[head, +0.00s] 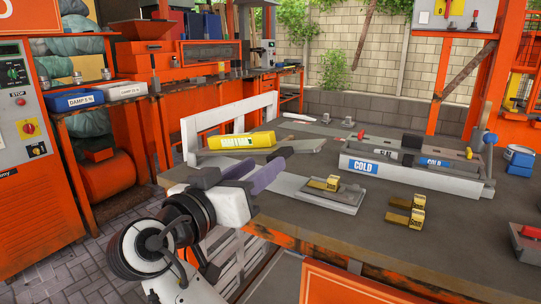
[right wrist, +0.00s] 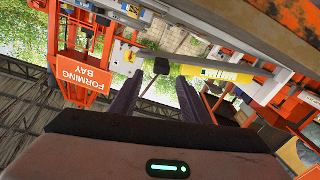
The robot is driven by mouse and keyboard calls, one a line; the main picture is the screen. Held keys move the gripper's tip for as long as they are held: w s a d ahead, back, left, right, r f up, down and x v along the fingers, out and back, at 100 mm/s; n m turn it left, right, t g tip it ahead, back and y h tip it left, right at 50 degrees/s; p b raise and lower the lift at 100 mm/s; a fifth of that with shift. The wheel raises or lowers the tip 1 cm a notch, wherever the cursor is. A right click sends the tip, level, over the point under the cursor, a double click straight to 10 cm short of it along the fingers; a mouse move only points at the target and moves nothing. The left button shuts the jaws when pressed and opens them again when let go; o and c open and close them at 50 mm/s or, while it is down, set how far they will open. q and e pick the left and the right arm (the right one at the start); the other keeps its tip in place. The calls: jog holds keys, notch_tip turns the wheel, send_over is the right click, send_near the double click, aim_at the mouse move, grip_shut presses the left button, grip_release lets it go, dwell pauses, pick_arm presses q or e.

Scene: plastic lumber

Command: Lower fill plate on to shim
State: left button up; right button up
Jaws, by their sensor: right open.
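My right gripper (head: 271,161) is open and empty beside the table's left part; its two purple-grey fingers stand apart in the right wrist view (right wrist: 158,84). A flat grey plate (head: 340,203) lies on the table right of it, with a brass stepped block (head: 324,184) on top. I cannot tell for certain whether this is the fill plate. Two more brass stepped pieces (head: 405,215), possibly shims, lie apart from it on the table, further right. My left gripper is not in view.
A long grey mould labelled COLD (head: 410,178) stands behind the plate. A yellow labelled bar (head: 240,141) lies beyond my fingers, with a white upright rail (head: 230,117) behind it. A red-handled tool (head: 529,236) is at the right edge. Bare tabletop (head: 350,240) lies in front.

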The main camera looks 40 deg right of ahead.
aim_at(272, 158)
jog(key=x, duration=0.6)
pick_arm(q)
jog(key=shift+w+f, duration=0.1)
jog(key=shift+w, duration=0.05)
pick_arm(e)
jog(key=shift+w+d, duration=0.3)
jog(key=shift+d, duration=0.3)
